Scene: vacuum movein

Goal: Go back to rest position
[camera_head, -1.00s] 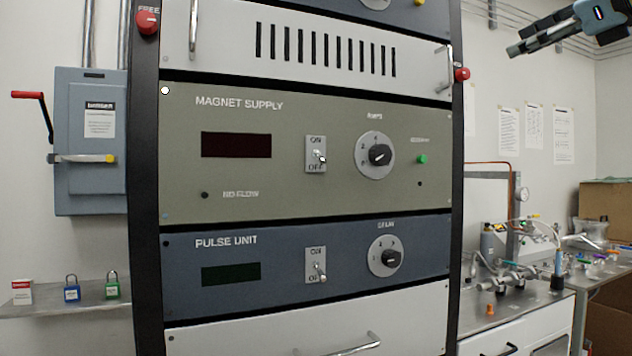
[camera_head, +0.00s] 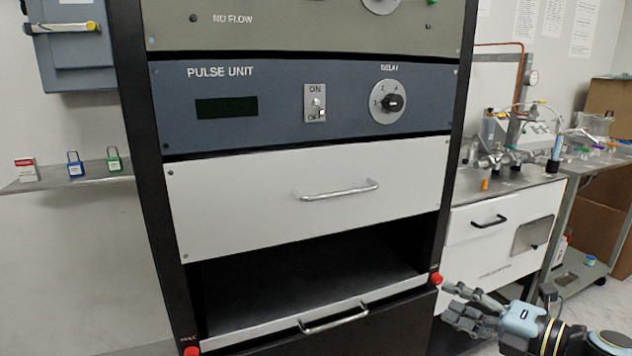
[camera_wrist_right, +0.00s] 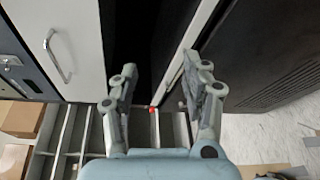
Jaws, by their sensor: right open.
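My right gripper (camera_head: 458,304) is low at the right of the head view, beside the rack's lower right edge. In the right wrist view its two fingers (camera_wrist_right: 165,90) are spread apart with nothing between them. A red knob (camera_wrist_right: 152,109) shows behind the gap between the fingers; it is also near the fingertips in the head view (camera_head: 437,279). I cannot tell whether a finger touches the rack. My left gripper is not in view.
The rack holds a blue pulse unit (camera_head: 240,105), a white drawer (camera_head: 240,205) and, below it, an open dark bay with a pull-out front (camera_head: 270,328). A bench (camera_head: 500,190) stands right. A shelf with padlocks (camera_head: 90,178) is left.

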